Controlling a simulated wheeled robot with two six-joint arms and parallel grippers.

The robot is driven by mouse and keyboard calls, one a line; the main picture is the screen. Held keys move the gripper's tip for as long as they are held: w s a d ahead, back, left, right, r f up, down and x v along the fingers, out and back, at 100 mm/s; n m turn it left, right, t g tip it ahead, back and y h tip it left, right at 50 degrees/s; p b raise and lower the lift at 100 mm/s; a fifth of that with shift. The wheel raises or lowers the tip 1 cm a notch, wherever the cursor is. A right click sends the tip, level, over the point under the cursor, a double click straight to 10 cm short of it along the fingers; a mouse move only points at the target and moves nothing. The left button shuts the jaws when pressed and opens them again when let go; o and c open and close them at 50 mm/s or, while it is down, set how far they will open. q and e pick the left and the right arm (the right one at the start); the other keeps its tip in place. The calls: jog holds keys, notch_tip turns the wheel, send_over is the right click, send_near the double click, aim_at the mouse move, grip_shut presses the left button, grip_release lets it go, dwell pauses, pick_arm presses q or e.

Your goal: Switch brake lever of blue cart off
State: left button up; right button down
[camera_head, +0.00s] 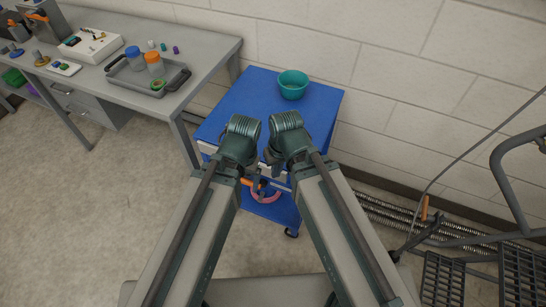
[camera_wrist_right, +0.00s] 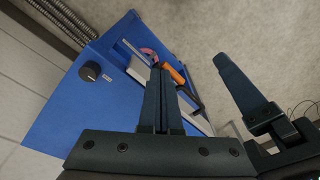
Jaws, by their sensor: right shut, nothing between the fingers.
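The blue cart (camera_head: 238,97) stands against the wall in the head view, and its blue surface (camera_wrist_right: 62,118) shows in the right wrist view. Orange also shows below the cart top in the head view (camera_head: 247,182). My right gripper (camera_wrist_right: 160,68) is shut and empty, over the cart's front; contact cannot be told. A dark part of my left gripper (camera_wrist_right: 240,85) shows beside it; its jaws are unclear.
A teal bowl (camera_head: 293,84) stands on the cart top. A black knob (camera_wrist_right: 90,71) is on the blue surface. A pink ring (camera_head: 266,195) is lower down. A grey bench (camera_head: 207,48) stands left, metal steps (camera_head: 470,275) right. Floor at left is clear.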

jog(key=shift+r+p, duration=0.35)
jog(key=shift+r, duration=0.25)
notch_tip(320, 180, up, 8)
jog(key=s+d+g+h+p, duration=0.1)
jog(key=s+d+h+p, duration=0.1)
jog(key=p, duration=0.6)
jog(key=shift+s+r+n, duration=0.15)
jog(key=shift+s+n, duration=0.15)
jog(key=shift+s, duration=0.05)
